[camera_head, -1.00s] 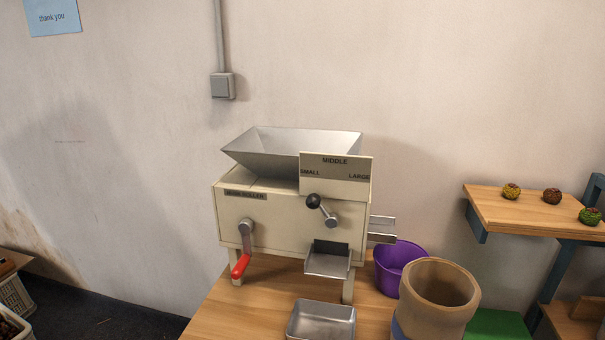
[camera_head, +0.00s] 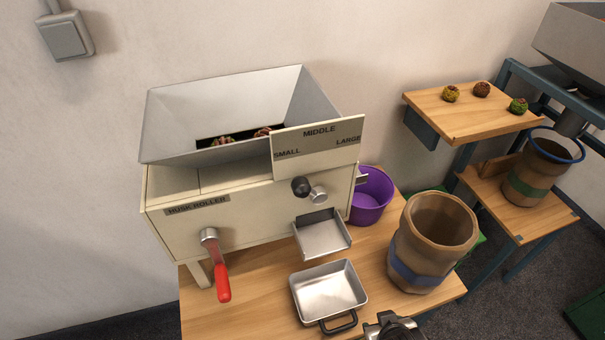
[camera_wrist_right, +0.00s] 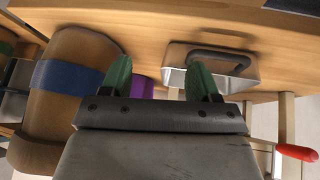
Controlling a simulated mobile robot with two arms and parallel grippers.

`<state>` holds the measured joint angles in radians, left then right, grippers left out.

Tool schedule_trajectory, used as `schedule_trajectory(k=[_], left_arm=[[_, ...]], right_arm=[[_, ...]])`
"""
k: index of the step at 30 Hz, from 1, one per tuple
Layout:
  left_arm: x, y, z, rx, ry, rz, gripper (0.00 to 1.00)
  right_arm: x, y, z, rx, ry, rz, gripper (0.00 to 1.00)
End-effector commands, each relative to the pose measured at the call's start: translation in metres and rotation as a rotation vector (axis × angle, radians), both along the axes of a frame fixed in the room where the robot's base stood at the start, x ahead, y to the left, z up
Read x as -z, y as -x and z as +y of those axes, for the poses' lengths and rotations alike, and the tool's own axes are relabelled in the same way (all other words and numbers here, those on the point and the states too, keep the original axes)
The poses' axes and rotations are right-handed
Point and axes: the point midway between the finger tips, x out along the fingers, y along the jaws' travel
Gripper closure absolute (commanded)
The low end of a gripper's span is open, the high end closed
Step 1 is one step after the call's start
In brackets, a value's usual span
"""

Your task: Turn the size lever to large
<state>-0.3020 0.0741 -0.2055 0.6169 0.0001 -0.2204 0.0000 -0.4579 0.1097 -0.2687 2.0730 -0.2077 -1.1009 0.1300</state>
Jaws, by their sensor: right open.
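The husk roller machine (camera_head: 250,205) stands on a wooden table, with a label plate (camera_head: 318,148) reading SMALL, MIDDLE and LARGE. Below the plate is the size lever, with a black ball knob (camera_head: 301,187) and a metal pivot (camera_head: 319,195). The knob lies left and slightly above the pivot, on the SMALL side. My right gripper shows partly at the bottom edge of the head view (camera_head: 394,328), below and right of the lever and apart from it. In the right wrist view its green fingers (camera_wrist_right: 160,78) are spread and empty. My left gripper is not in view.
A metal tray (camera_head: 328,292) with a dark handle sits before the machine's chute (camera_head: 322,236). A brown pot (camera_head: 432,240) with a blue band and a purple bowl (camera_head: 370,196) stand to the right. A red-handled crank (camera_head: 221,280) hangs at the front left.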

Motion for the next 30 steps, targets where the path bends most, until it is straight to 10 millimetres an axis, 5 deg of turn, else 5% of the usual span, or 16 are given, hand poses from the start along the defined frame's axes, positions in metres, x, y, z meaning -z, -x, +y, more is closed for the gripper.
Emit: schedule_trajectory(k=[1,3,7,12,20,30], left_arm=[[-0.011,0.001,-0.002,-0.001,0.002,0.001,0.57],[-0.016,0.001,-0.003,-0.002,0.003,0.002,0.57],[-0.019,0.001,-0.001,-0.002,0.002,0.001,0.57],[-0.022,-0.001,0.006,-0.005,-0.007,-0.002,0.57],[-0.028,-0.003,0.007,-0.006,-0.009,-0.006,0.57],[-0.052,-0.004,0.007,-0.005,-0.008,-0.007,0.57]], right_arm=[[-0.045,-0.012,0.010,0.002,-0.005,-0.092,0.39],[-0.099,-0.032,0.030,0.000,-0.015,-0.277,0.39],[-0.168,-0.056,0.071,-0.041,-0.062,-0.582,0.39],[-0.237,-0.061,0.120,-0.138,-0.148,-0.884,0.39],[-0.271,-0.064,0.149,-0.208,-0.198,-1.030,0.39],[-0.273,-0.124,0.163,-0.208,-0.196,-1.027,0.39]])
